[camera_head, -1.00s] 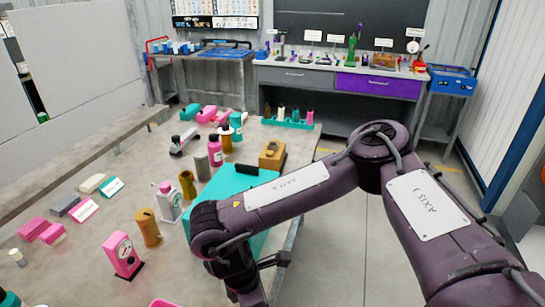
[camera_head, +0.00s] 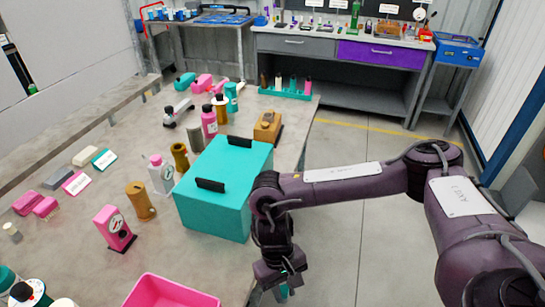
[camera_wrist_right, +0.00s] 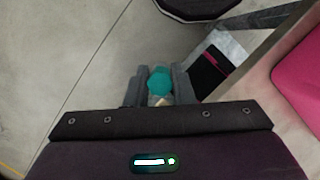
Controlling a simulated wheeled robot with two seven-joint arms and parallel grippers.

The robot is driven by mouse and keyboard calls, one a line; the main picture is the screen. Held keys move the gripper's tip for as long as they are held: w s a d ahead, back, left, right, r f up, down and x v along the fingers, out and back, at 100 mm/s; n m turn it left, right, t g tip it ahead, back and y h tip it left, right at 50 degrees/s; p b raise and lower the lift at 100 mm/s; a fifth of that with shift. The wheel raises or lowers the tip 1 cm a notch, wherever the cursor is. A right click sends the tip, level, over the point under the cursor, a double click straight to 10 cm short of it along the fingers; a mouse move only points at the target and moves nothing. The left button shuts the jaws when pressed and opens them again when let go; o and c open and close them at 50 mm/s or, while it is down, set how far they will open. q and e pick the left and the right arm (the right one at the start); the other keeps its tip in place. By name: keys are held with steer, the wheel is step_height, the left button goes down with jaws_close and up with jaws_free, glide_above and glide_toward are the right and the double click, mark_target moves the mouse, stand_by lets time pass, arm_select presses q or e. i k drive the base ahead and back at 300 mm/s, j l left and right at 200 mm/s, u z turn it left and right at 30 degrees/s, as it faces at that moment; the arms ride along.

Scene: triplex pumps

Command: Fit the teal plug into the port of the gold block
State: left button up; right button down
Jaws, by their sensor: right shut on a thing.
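The gold block (camera_head: 268,122) sits on a dark base near the table's right edge, behind the large teal box; I cannot make out its port from here. My right gripper (camera_head: 282,287) hangs low, in front of the teal box and beside the table's right edge. It is shut on the teal plug (camera_wrist_right: 159,80), whose rounded teal end shows between the fingers in the right wrist view. Only a sliver of teal shows at the fingers in the head view. The plug is well apart from the gold block. My left gripper is not in view.
The large teal box (camera_head: 215,205) with black handles stands between my right gripper and the gold block. A pink bin (camera_head: 172,293) is at the table's front. Bottles and cylinders crowd the table's middle. Open floor (camera_head: 345,240) lies right of the table.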

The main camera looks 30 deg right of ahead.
mark_target(268, 128)
steer(key=i+l, duration=0.1)
steer(key=l, duration=0.35)
steer(key=i+l, duration=0.1)
steer(key=l, duration=0.35)
steer(key=i+l, duration=0.1)
steer(key=l, duration=0.35)
steer(key=i+l, duration=0.15)
steer(key=l, duration=0.25)
steer(key=i+l, duration=0.1)
steer(key=l, duration=0.35)
